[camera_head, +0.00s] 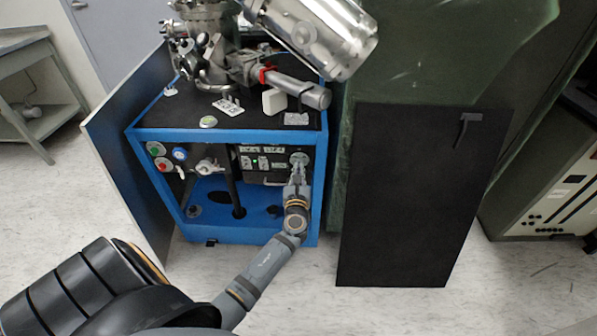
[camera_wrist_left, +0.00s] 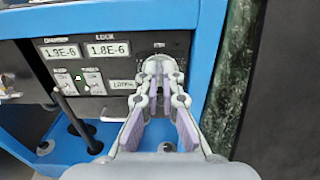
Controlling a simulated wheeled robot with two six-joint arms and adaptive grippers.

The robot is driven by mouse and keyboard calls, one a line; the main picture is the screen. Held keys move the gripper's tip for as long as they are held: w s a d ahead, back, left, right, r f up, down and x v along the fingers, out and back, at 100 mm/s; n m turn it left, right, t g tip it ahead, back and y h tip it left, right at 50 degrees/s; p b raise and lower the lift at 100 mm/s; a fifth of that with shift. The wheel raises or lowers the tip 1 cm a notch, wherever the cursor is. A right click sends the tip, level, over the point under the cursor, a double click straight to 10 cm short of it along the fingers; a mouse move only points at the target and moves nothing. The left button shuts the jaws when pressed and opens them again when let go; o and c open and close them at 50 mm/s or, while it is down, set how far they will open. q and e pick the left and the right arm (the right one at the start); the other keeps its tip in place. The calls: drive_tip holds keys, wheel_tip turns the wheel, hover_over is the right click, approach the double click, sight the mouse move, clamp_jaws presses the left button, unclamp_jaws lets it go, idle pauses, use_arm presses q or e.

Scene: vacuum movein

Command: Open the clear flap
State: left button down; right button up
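I cannot make out the clear flap in either view; my left gripper covers part of the control panel (camera_head: 251,169), which also shows in the left wrist view (camera_wrist_left: 96,66). My left gripper (camera_head: 299,166) reaches to the panel's right end, in front of a small round silver part (camera_head: 299,157). In the left wrist view the gripper's fingertips (camera_wrist_left: 160,66) are close together, with only a narrow gap, just below a small label. I see nothing clearly held between them. Whether the tips touch the panel is unclear. My right gripper is not in view.
The blue frame (camera_head: 313,205) runs close along the panel's right side. Buttons and a valve sit left of the panel. A black board (camera_head: 415,200) stands to the right. A metal vacuum chamber (camera_head: 210,40) stands on top of the blue cart.

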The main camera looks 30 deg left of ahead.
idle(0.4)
use_arm(q)
drive_tip(key=c, duration=1.3)
unclamp_jaws()
drive_tip(key=shift+c, duration=0.2)
drive_tip(key=v, duration=1.2)
drive_tip(key=shift+s, duration=0.1)
